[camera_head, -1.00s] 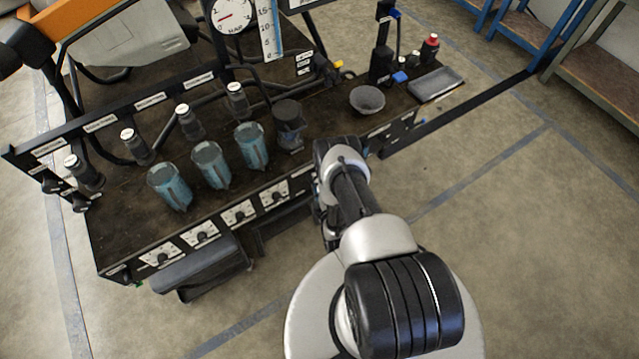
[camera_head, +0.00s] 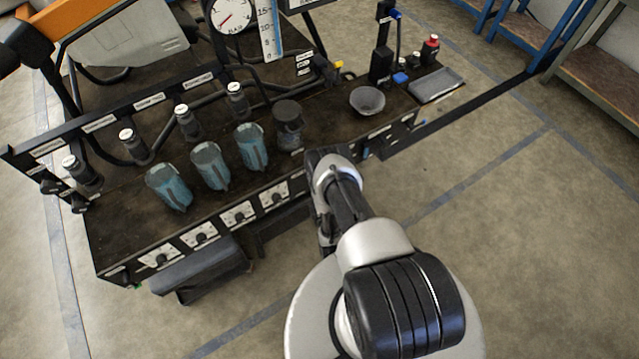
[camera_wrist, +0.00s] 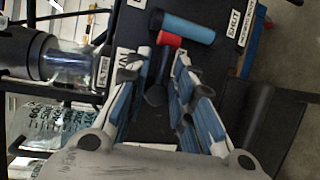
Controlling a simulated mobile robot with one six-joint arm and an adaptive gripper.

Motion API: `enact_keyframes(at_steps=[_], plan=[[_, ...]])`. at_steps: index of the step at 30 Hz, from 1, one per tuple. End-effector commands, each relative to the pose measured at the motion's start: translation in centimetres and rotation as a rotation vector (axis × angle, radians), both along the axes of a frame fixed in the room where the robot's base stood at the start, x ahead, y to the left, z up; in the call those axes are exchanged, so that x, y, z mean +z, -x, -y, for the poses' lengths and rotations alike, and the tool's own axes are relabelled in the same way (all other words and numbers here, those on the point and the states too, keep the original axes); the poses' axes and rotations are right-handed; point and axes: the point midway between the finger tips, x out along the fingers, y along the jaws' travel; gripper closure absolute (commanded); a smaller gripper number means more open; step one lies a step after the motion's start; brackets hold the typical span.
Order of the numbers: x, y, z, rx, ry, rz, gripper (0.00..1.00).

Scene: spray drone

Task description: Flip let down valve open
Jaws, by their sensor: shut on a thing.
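In the wrist view, my gripper (camera_wrist: 163,58) is shut with its fingertips on either side of a short red handle (camera_wrist: 168,40). I take this as the let down valve's handle. It lies against a blue cylindrical valve body (camera_wrist: 188,27) with a black end. A label reading SHUT (camera_wrist: 234,22) is to its right. The fingertips partly hide the grip. In the head view, my arm hides the gripper at the bench's front edge, and a small blue part (camera_head: 365,153) shows just right of my wrist.
The dark bench (camera_head: 130,225) carries blue-filled cups (camera_head: 210,167), a dark-lidded jar (camera_head: 288,125), a grey bowl (camera_head: 367,101) and a grey tray (camera_head: 436,85). Control panels (camera_head: 238,214) line its front face.

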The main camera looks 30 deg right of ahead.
Motion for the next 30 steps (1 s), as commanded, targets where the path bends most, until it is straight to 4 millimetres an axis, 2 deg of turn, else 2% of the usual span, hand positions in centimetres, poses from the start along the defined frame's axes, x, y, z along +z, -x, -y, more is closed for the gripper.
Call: enact_keyframes(at_steps=[1, 2, 4, 14, 17, 25, 30], plan=[[-0.2, 0.2, -0.1, 0.002, -0.002, -0.007, 1.00], [-0.2, 0.2, -0.1, 0.002, -0.003, -0.007, 0.76], [-0.2, 0.2, -0.1, 0.002, -0.003, -0.007, 0.71], [-0.1, 0.3, -0.1, 0.001, -0.003, -0.003, 0.71], [0.0, 1.2, -0.5, 0.001, -0.003, -0.005, 0.71], [0.8, 5.3, -2.1, 0.002, -0.002, -0.008, 0.71], [1.1, 6.8, -2.7, 0.002, -0.004, -0.005, 0.71]])
